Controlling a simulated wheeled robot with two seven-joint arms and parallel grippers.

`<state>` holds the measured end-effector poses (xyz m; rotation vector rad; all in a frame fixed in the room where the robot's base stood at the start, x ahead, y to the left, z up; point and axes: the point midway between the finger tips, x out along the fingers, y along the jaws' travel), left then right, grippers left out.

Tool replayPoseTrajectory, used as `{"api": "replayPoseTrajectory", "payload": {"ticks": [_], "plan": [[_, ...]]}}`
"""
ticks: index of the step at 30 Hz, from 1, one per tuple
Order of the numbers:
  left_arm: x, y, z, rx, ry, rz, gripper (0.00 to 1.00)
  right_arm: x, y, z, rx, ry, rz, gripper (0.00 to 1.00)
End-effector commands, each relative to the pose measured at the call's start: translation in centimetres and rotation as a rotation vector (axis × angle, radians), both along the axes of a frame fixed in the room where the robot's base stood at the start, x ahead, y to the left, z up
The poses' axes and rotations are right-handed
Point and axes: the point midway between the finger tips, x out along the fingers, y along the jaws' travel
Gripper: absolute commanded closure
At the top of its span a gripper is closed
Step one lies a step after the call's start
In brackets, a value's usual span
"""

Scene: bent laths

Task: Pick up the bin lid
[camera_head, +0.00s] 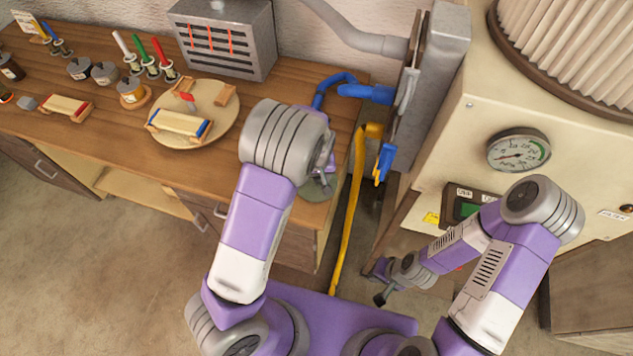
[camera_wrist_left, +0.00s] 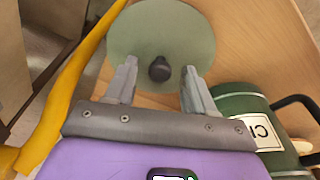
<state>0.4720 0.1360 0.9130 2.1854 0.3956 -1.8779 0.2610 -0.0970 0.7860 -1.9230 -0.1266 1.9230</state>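The bin lid (camera_wrist_left: 145,30) is a flat grey-green disc with a black knob (camera_wrist_left: 159,69) at its middle. In the left wrist view it lies on the wooden bench top. In the head view only part of the lid (camera_head: 316,190) shows at the bench's right end, behind my left arm. My left gripper (camera_wrist_left: 159,76) is open, with one finger on each side of the knob and gaps to both. My right gripper (camera_head: 381,283) is low beside the bench, away from the lid; its fingers look apart and empty.
A green container (camera_wrist_left: 240,108) with a white label stands close to the left gripper's right finger. A yellow hose (camera_head: 349,210) hangs past the bench end. A round wooden board (camera_head: 219,98) and a grey vented box (camera_head: 225,38) occupy the bench. The cream machine (camera_head: 455,130) stands at right.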

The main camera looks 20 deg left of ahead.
Motion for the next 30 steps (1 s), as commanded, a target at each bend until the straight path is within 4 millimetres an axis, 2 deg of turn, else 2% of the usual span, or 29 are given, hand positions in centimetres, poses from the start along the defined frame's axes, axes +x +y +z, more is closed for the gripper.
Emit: {"api": "replayPoseTrajectory", "payload": {"ticks": [1,2,10,17,20,30], "plan": [[0.0,0.0,0.0,0.000,0.000,0.000,0.54,0.0,0.0,0.0,0.000,0.000,0.000,1.00],[0.0,0.0,0.0,0.000,0.000,0.000,0.59,0.0,0.0,0.0,0.000,0.000,0.000,1.00],[0.0,0.0,0.0,0.000,0.000,0.000,1.00,0.0,0.0,0.0,0.000,0.000,0.000,1.00],[0.0,0.0,0.1,0.000,0.000,0.000,1.00,0.0,0.0,0.0,0.000,0.000,0.000,1.00],[0.0,0.0,0.7,-0.001,-0.001,0.000,1.00,0.0,0.0,0.1,0.000,0.000,0.000,1.00],[0.1,-0.1,7.2,-0.002,-0.004,-0.001,1.00,0.0,0.0,1.2,0.000,0.000,0.000,1.00]]}}
